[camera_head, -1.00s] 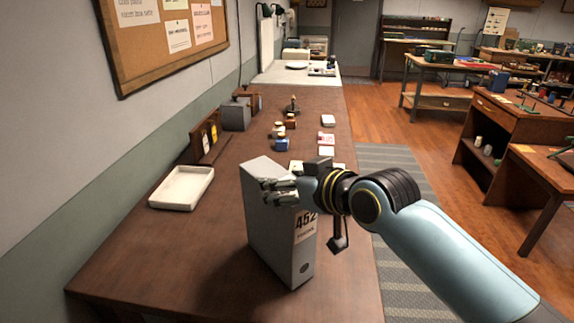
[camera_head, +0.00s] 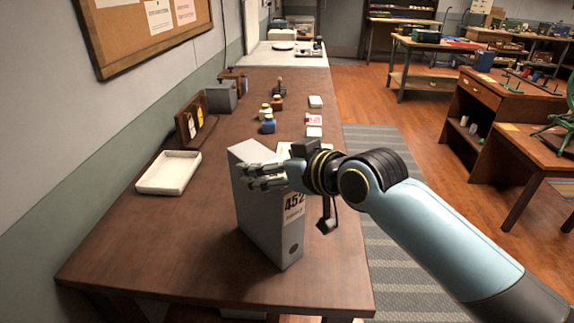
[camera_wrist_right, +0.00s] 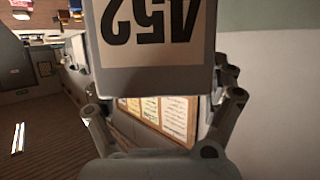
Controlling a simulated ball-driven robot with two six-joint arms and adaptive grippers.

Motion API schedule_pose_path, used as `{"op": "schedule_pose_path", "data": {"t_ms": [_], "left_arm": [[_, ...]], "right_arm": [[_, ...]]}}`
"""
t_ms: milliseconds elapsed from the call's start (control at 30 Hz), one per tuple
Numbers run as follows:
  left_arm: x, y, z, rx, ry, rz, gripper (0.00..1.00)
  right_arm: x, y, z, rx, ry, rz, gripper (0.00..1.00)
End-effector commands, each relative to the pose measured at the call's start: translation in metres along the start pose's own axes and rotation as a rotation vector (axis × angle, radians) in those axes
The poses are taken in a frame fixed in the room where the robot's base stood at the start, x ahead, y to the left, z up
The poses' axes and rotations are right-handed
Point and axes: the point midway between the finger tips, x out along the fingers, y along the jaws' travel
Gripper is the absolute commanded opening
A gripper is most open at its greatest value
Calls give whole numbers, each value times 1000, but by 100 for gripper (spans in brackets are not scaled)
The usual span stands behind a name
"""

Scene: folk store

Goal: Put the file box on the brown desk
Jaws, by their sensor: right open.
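The file box (camera_head: 262,215) is a tall grey box with a white "452" label (camera_head: 294,205). It stands upright on the brown desk (camera_head: 150,250), towards the near end. My right gripper (camera_head: 250,176) reaches in from the right at the upper part of the box. In the right wrist view, the box (camera_wrist_right: 152,76) with its upside-down label fills the top middle. The fingers of my right gripper (camera_wrist_right: 164,102) are spread apart there, one on each side below the box, with a visible gap. My left gripper is not in view.
A white tray (camera_head: 168,188) lies on the desk left of the box. Small jars (camera_head: 268,124), cards (camera_head: 313,119) and a grey container (camera_head: 221,98) stand further back. The near left of the desk is clear. A corkboard (camera_head: 150,40) hangs on the left wall.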

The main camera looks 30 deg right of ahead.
Motion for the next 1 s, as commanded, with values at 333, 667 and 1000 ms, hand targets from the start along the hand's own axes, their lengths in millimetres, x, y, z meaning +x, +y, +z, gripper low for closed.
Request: {"op": "schedule_pose_path", "data": {"t_ms": [333, 667, 1000], "left_arm": [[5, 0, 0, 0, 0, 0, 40], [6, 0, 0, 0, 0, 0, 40], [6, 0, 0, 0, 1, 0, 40]], "right_arm": [[-72, 0, 2, -7, -4, -1, 90], [-114, 0, 1, -3, -2, -1, 90], [-115, 0, 0, -1, -1, -1, 90]]}}
